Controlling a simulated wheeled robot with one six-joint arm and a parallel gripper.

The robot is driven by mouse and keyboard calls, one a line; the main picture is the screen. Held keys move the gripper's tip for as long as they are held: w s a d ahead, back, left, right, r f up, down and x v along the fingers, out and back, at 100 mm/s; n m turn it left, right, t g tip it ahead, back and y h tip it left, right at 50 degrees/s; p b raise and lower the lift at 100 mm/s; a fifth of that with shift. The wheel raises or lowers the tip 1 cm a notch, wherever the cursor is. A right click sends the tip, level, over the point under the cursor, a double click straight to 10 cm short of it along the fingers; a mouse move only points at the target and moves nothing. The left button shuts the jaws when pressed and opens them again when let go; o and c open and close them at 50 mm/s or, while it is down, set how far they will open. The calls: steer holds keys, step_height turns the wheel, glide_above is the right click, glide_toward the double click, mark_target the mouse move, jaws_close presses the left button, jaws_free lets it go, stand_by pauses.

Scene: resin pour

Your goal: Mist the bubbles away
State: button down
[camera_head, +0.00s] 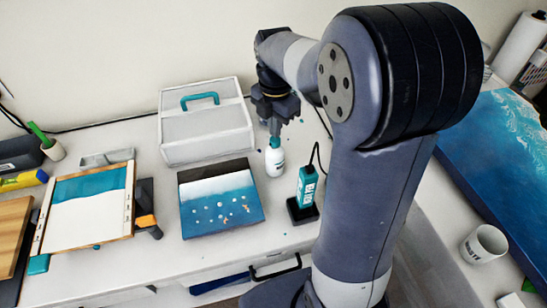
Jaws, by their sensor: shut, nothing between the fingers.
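A small white spray bottle (275,160) with a teal top stands upright on the white table. My gripper (274,128) is shut and empty, right above the bottle's top; I cannot tell whether it touches it. A square resin panel (223,212) lies on the table to the left and in front of the bottle. It is dark at the back edge, then white, then blue. Several pale round spots that look like bubbles, and a few orange bits, show on its blue part.
A white case (205,137) with a teal handle stands behind the panel. A teal device in a black stand (303,200) is right of the panel. A framed blue-and-white panel (85,208) lies at left. A white mug (484,244) and large blue panel are at right.

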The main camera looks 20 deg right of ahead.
steer(key=shift+f+b, duration=0.6)
steer(key=shift+f, duration=0.35)
steer(key=shift+r, duration=0.1)
steer(key=shift+r+p, duration=1)
steer(key=shift+f, duration=0.25)
steer(key=shift+f+b, duration=0.7)
steer(key=shift+f, duration=0.15)
steer(key=shift+r, duration=0.1)
steer(key=shift+r+p, duration=0.95)
steer(key=shift+r, duration=0.05)
